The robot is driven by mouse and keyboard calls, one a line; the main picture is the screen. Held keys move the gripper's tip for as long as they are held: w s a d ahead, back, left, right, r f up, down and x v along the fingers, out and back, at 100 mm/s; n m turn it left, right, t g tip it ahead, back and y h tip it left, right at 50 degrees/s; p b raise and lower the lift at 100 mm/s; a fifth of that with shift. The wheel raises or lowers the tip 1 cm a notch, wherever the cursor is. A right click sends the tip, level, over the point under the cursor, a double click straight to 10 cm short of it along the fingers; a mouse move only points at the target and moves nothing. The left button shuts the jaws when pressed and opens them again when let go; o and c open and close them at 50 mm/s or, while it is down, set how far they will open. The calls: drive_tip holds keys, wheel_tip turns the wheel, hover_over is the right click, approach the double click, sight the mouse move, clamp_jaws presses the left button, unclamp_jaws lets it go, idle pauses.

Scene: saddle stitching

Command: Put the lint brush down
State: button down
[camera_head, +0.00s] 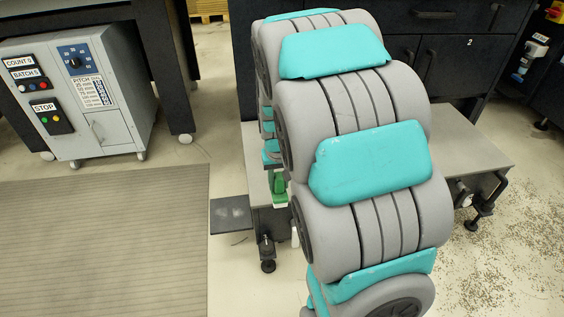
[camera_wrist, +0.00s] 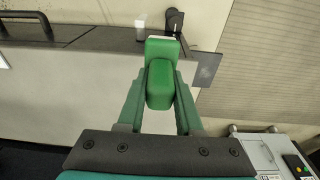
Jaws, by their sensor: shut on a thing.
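The lint brush (camera_wrist: 160,82) is green with a pale strip along its far end. My gripper (camera_wrist: 160,76) is shut on it, with one green finger on each side. In the head view a small green piece (camera_head: 280,188), seemingly the brush or a fingertip, shows at the left side of my arm, near the front left edge of the low grey bench (camera_head: 477,152). My arm hides most of the gripper there. I cannot tell whether the brush touches the bench top.
A small dark plate (camera_head: 231,214) juts out left of the bench, by a black clamp knob (camera_head: 267,252). A grey control box (camera_head: 75,95) on casters and a ribbed mat (camera_head: 100,245) lie left. Small scraps (camera_head: 500,250) litter the floor at right. Dark drawers (camera_head: 440,50) stand behind.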

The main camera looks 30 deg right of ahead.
drive_tip(key=shift+w+d+f+p, duration=0.2)
drive_tip(key=shift+w+d+f, duration=0.85)
drive_tip(key=shift+w, duration=1.15)
drive_tip(key=shift+w+d+f+p, duration=0.25)
drive_tip(key=shift+w+d+f, duration=0.35)
drive_tip(key=shift+w+d, duration=1.2)
drive_tip(key=shift+w+d+f+p, duration=0.2)
drive_tip(key=shift+w+d+f, duration=0.65)
drive_tip(key=shift+w, duration=1.7)
drive_tip(key=shift+f, duration=0.1)
drive_tip(key=c, duration=0.6)
unclamp_jaws()
drive_tip(key=r, duration=0.4)
drive_tip(key=s+r, duration=0.1)
drive_tip(key=r, duration=0.7)
drive_tip(key=shift+s+a+r+b, duration=0.1)
drive_tip(key=shift+s+a+b, duration=0.1)
drive_tip(key=shift+s+b, duration=0.1)
